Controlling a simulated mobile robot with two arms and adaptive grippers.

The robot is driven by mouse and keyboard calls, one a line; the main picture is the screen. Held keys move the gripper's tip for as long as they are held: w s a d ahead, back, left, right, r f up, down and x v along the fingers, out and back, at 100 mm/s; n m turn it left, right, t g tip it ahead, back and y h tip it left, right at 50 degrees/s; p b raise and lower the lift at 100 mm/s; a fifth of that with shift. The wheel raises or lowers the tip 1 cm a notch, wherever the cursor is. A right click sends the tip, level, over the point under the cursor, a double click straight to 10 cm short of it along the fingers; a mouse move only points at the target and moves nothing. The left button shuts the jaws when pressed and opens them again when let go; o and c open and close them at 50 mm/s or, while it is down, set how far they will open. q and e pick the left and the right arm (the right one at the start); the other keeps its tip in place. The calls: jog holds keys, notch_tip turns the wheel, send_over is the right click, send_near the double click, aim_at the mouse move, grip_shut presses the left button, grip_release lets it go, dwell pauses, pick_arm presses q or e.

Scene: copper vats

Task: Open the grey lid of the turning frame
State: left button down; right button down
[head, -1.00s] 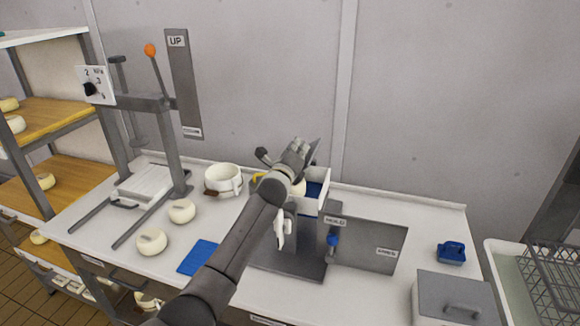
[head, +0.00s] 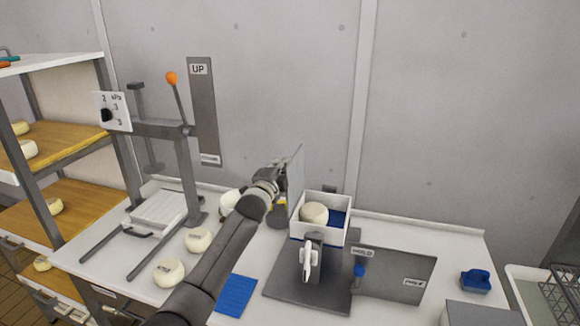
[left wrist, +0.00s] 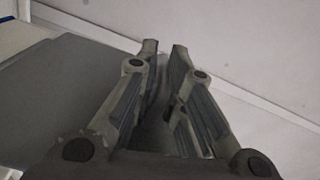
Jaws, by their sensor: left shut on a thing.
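The turning frame is a white open-topped box (head: 337,236) with a blue inside on a grey stand and base (head: 290,297). A round cream cheese (head: 313,213) lies in it. The grey lid (head: 296,182) stands about upright at the box's left side, and its grey face fills the left of the left wrist view (left wrist: 85,95). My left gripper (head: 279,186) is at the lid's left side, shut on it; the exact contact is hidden. In the left wrist view its two fingers (left wrist: 164,50) are close together. My right gripper is not in view.
A grey plate (head: 395,275) with a blue knob stands right of the frame. Cheeses (head: 198,240), a blue mat (head: 234,295) and a press (head: 185,170) with an orange-tipped lever are to the left. A blue tool (head: 476,281) lies right. Bare table lies between plate and tool.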

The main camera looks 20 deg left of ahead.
pick_arm(q)
jog(key=shift+a+f+n, duration=0.15)
jog(key=shift+a+n, duration=0.4)
jog(key=shift+a, duration=0.05)
jog(key=shift+a+f+n, duration=0.15)
jog(key=shift+a+n, duration=0.4)
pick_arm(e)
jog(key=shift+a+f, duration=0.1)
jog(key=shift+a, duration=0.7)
pick_arm(q)
jog(key=shift+r, duration=0.1)
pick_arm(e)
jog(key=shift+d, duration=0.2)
pick_arm(q)
jog(key=c, duration=1.5)
grip_release()
jog(key=shift+d, duration=0.1)
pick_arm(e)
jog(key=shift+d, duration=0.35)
